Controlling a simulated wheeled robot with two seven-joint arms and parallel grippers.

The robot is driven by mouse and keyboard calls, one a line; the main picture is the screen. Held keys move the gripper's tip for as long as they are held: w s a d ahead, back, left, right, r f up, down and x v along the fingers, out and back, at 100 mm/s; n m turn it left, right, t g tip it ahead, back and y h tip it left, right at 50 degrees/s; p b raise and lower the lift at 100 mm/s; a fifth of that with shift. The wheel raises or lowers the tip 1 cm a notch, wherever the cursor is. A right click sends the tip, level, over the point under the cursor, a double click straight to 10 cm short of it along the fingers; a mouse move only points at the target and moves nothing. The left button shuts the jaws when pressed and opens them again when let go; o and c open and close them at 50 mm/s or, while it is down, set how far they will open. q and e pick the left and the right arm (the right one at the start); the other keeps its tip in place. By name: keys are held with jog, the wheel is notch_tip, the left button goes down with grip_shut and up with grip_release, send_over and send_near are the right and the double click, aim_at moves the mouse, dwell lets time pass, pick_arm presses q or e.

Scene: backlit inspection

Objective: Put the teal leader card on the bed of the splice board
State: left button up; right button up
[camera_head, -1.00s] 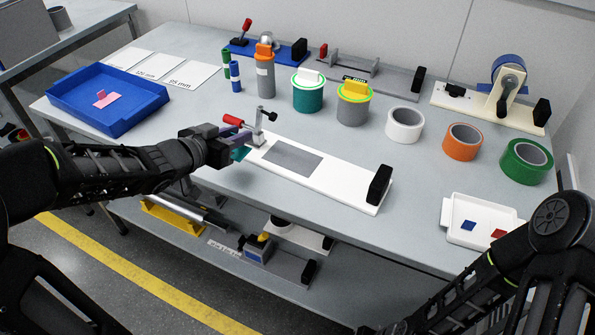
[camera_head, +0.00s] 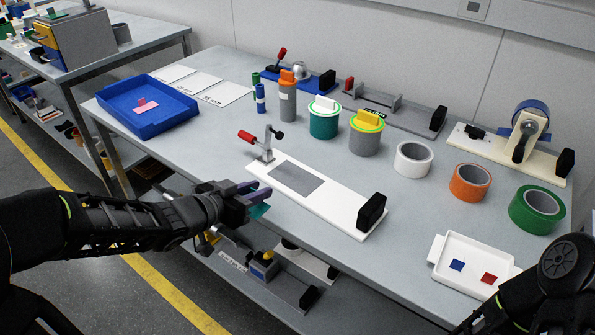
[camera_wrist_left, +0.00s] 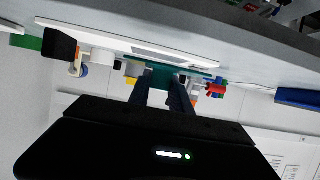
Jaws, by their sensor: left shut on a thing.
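My left gripper (camera_head: 257,194) is shut on the teal leader card (camera_head: 260,211), just off the near long side of the splice board. The card juts out below the fingers; the wrist view shows it (camera_wrist_left: 160,72) between the two fingertips (camera_wrist_left: 166,82). The splice board (camera_head: 335,209) is a long white plate with a grey bed (camera_head: 296,179), which is bare. A red-handled clamp (camera_head: 264,147) stands at its left end and a black block (camera_head: 371,211) at its right end. My right arm shows at the lower right, but its gripper is out of view.
Behind the board stand a teal canister (camera_head: 324,122), a yellow-topped grey canister (camera_head: 365,136) and tape rolls (camera_head: 471,182). A blue tray (camera_head: 150,122) holds a pink card at left. A white tray (camera_head: 474,250) with blue and red pieces lies right. A lower shelf holds fixtures.

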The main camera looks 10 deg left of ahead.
pick_arm(q)
jog(key=b, duration=0.2)
send_over(300, 172)
jog(key=s, duration=0.2)
jog(key=shift+w+a, duration=0.15)
jog(key=shift+a, duration=0.1)
jog(key=shift+w+d, duration=0.15)
jog(key=shift+w, duration=0.35)
jog(key=shift+w+d, duration=0.1)
jog(key=shift+w, duration=0.05)
jog(key=shift+w+f+b, duration=0.2)
jog(key=shift+f+b, duration=0.4)
jog(key=shift+f, duration=1.2)
jog(key=shift+f, duration=0.15)
jog(key=o, duration=1)
